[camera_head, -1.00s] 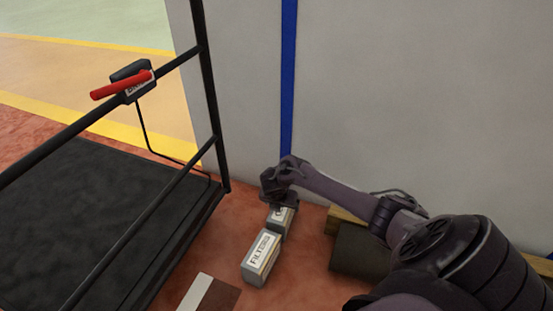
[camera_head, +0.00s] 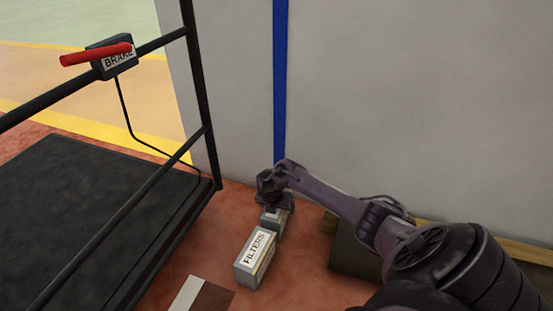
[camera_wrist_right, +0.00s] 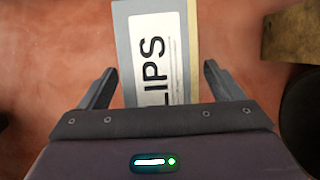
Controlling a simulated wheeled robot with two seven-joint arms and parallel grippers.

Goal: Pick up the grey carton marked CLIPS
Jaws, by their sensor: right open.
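My right gripper (camera_wrist_right: 160,85) is open, with one finger on each side of the carton's near part and a gap on both sides. In the head view the carton (camera_head: 273,221) is mostly hidden under my right gripper (camera_head: 275,203), behind the FILTERS carton. My left gripper is not in view.
A grey carton marked FILTERS (camera_head: 256,258) stands just in front. A black cart (camera_head: 75,215) with a red BRAKE lever (camera_head: 95,54) is at left. A wall (camera_head: 400,110) rises behind, and a wooden pallet or block (camera_wrist_right: 292,32) lies to the right.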

